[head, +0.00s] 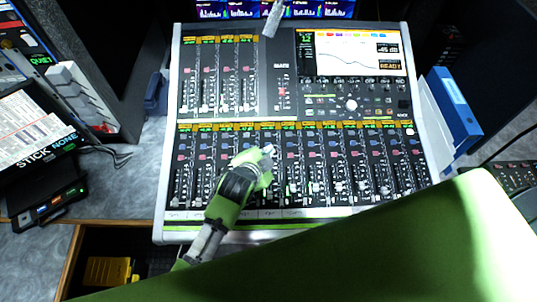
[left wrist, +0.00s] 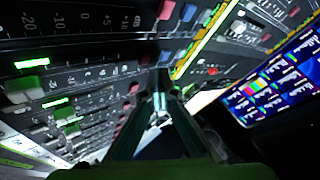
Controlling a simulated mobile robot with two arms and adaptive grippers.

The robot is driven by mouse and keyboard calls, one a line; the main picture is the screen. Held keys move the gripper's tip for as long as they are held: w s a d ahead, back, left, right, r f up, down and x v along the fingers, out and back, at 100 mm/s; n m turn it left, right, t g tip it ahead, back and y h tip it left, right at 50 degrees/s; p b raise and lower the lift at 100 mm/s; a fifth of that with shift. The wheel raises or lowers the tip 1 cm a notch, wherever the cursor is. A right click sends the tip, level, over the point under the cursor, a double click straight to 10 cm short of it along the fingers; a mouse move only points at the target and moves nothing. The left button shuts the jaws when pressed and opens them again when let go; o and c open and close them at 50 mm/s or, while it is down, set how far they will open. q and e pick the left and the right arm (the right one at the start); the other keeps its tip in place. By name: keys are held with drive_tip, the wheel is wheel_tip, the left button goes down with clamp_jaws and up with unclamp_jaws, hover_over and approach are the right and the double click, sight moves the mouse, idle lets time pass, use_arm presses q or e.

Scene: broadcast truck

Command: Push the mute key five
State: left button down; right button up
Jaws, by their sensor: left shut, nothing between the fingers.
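The mixing console (head: 270,75) lies in the middle of the head view, with a lower bank of channel strips carrying rows of small red and blue keys. My left gripper (head: 268,150) is shut and empty, with its fingertips over the upper part of this bank, left of its middle. I cannot read key numbers, and the fingertips hide part of the keys there, so I cannot pick out mute key five. In the left wrist view the fingers (left wrist: 160,92) meet close to red and blue keys; whether they touch one I cannot tell. My right gripper is not in view.
A lit console screen (head: 350,52) is at the upper right. A blue binder (head: 452,108) stands right of the console. Black boxes and papers (head: 35,130) are at the left. A large green part of my own body covers the lower right.

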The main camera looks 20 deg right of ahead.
use_arm(q)
drive_tip(key=shift+f, duration=0.1)
drive_tip(key=shift+w+f, duration=0.1)
drive_tip(key=shift+f, duration=0.2)
drive_tip(key=shift+f+b, duration=0.35)
drive_tip(key=shift+f, duration=0.15)
idle(0.5)
drive_tip(key=shift+r+p, duration=0.95)
drive_tip(key=shift+p, duration=0.15)
drive_tip(key=r+p, duration=0.3)
drive_tip(key=shift+s+r+p, duration=0.25)
drive_tip(key=shift+s+p, duration=0.05)
drive_tip(key=shift+p, duration=0.05)
drive_tip(key=shift+s+a+r+p, duration=0.1)
drive_tip(key=shift+s+r+p, duration=0.1)
drive_tip(key=shift+r+p, duration=0.9)
